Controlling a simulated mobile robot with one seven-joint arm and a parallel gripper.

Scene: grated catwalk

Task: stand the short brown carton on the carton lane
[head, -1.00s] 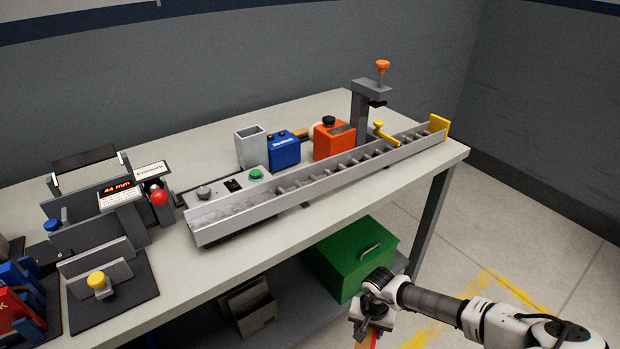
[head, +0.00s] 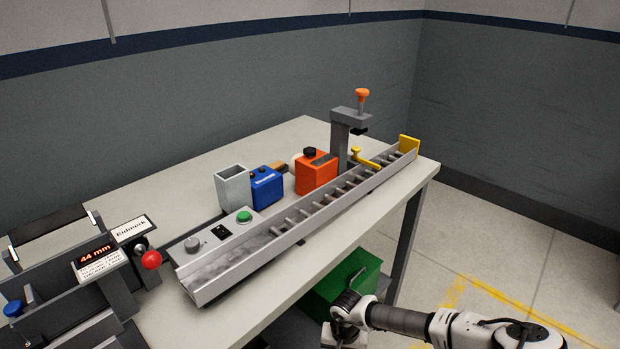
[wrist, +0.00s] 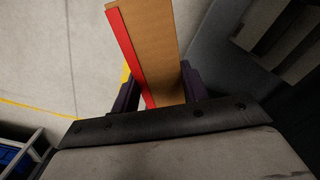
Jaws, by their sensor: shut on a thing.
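My gripper (wrist: 157,92) is shut on a brown carton (wrist: 152,42) with a red strip (wrist: 131,55) along one side. The carton sticks out between the two dark fingers in the wrist view, and its far end is cut off by the top edge. In the head view my gripper (head: 345,336) is at the bottom edge, in front of the bench and below its top; the carton is out of that view. The carton lane appears to be the long grey channel with rollers (head: 252,266), lying along the bench front. No carton shows on it.
The bench (head: 150,190) also bears a grey open bin (head: 231,190), a blue box (head: 267,188), an orange box (head: 316,176) and a post with an orange knob (head: 362,95). A yellow stop (head: 409,146) closes the lane's far end. A green box (head: 340,284) sits below.

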